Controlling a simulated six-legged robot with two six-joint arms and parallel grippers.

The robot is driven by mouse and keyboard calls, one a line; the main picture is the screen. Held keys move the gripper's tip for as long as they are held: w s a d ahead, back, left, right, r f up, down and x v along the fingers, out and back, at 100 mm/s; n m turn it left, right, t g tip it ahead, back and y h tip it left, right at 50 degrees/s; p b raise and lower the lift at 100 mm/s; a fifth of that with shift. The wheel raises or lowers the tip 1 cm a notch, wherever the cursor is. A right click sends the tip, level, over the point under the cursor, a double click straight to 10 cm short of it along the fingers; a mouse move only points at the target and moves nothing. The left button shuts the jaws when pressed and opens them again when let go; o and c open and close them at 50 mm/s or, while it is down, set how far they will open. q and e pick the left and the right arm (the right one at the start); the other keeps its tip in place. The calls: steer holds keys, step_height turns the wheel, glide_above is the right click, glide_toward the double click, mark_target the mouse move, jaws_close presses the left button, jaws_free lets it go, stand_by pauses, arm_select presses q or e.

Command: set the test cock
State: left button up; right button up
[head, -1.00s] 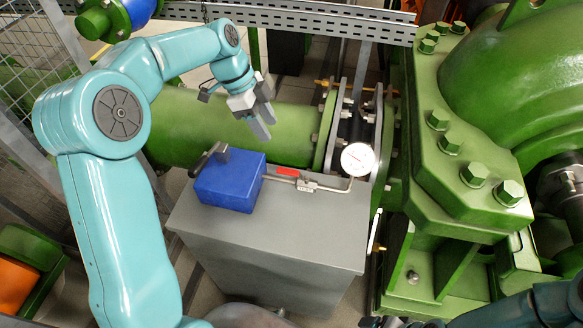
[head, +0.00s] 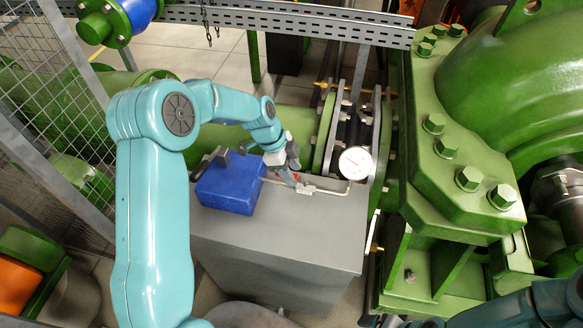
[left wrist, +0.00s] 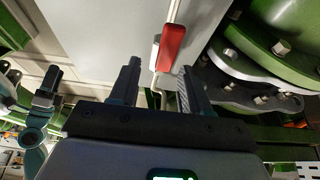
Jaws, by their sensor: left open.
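The test cock (head: 306,189) sits on a thin steel pipe above the grey cabinet, between the blue box and the gauge. Its red lever (left wrist: 171,46) shows clearly in the left wrist view, but in the head view my gripper hides most of it. My left gripper (head: 290,172) is at the lever, pointing down. In the left wrist view its open fingers (left wrist: 160,72) stand on either side of the lever's line, with the lever beyond the tips, nearer the right finger. I cannot tell whether they touch. Part of my right arm (head: 548,304) shows at lower right; its gripper's state is unclear.
The blue box (head: 228,186) with a black handle stands left of the cock on the grey cabinet (head: 285,245). A round white gauge (head: 355,162) stands close on the right. Green pipe (head: 300,125) and flanges lie behind. The cabinet's front top is clear.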

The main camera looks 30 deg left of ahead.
arm_select(q)
steer(key=shift+w+f, duration=0.25)
steer(key=shift+w, duration=0.05)
steer(key=shift+c, duration=0.6)
steer(key=shift+s+r, duration=0.1)
steer(key=shift+s, duration=0.05)
jaws_close()
